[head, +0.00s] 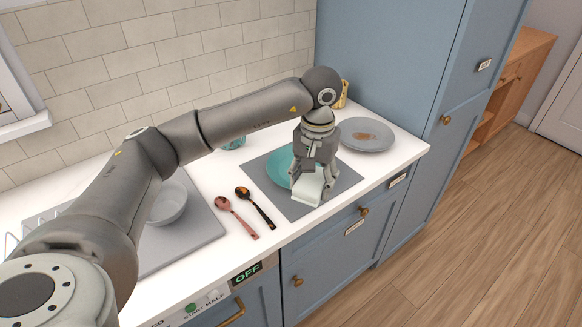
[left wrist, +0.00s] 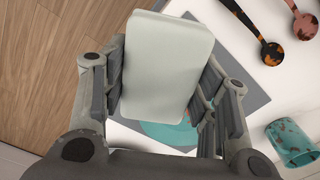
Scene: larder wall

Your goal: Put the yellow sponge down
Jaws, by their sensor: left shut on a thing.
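My left gripper (head: 314,178) is shut on a pale, off-white block with rounded corners (head: 307,190), sponge-like in shape; it does not look yellow. In the left wrist view the block (left wrist: 167,68) sits between the two fingers. The gripper points down over the grey mat (head: 345,180), at the front of the teal plate (head: 277,166). The gripper and block cover part of the plate. I cannot tell whether the block touches the mat. My right gripper is not in view.
Two spoons (head: 257,207) lie left of the mat. A grey plate with a brown stain (head: 367,130) is right of it. A teal cup (left wrist: 293,143) and a yellowish object (head: 343,91) stand behind. The counter's front edge is close.

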